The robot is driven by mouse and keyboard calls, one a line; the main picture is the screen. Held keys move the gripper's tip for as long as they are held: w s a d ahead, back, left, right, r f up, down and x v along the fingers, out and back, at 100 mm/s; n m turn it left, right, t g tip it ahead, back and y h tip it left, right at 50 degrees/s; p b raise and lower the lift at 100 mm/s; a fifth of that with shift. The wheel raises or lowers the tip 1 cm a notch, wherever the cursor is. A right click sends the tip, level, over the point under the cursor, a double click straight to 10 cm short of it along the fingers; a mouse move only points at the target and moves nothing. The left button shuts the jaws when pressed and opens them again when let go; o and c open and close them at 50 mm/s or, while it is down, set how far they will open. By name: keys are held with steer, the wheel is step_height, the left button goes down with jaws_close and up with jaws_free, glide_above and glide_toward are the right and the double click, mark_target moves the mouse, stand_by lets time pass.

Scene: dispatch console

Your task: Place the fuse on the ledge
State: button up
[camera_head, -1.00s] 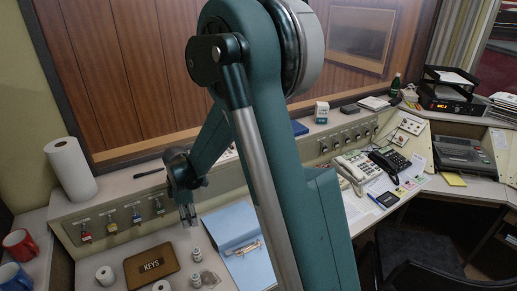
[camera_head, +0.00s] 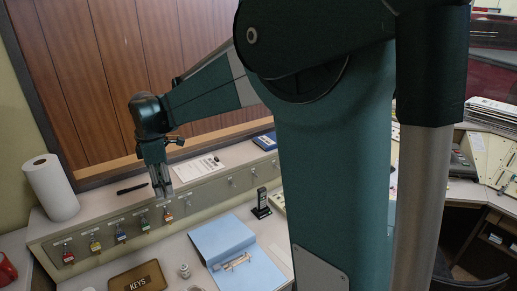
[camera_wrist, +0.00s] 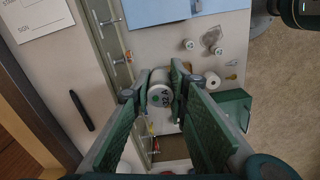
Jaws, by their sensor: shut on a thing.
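My gripper (camera_wrist: 163,90) is shut on the fuse, a short white cylinder (camera_wrist: 160,94) with "32A" on its end, seen between the fingers in the wrist view. In the head view my gripper (camera_head: 163,188) points down by the front edge of the ledge, above the key-hook panel; the fuse is hard to make out there. The ledge (camera_head: 103,201) is the long pale shelf at the back, and it fills the left of the wrist view (camera_wrist: 62,75). I cannot tell whether the fuse is over the ledge or just in front of it.
On the ledge are a black pen (camera_head: 132,188), a printed sheet (camera_head: 198,167) and a paper roll (camera_head: 50,187). Several tagged keys (camera_head: 121,232) hang below its edge. On the desk are a blue folder (camera_head: 224,240), a KEYS tray (camera_head: 137,278) and small white cylinders (camera_wrist: 189,45).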

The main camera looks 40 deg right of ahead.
mark_target(162, 181)
step_height(162, 181, up, 7)
steer(key=shift+f, duration=0.2)
steer(key=shift+w+r+p, duration=0.25)
steer(key=shift+r+p, duration=0.05)
steer(key=shift+p, duration=0.05)
steer(key=w+d+p, duration=0.2)
steer(key=w+p, duration=0.5)
steer(key=w, duration=0.2)
steer(key=w+d+p, duration=0.3)
steer(key=w+p, duration=0.4)
steer(key=w, duration=0.2)
steer(key=shift+n, duration=0.3)
step_height(162, 181, down, 6)
steer(key=shift+r+b, duration=0.2)
steer(key=shift+b, duration=0.1)
steer(key=shift+f, duration=3.1)
steer(key=shift+f, duration=0.1)
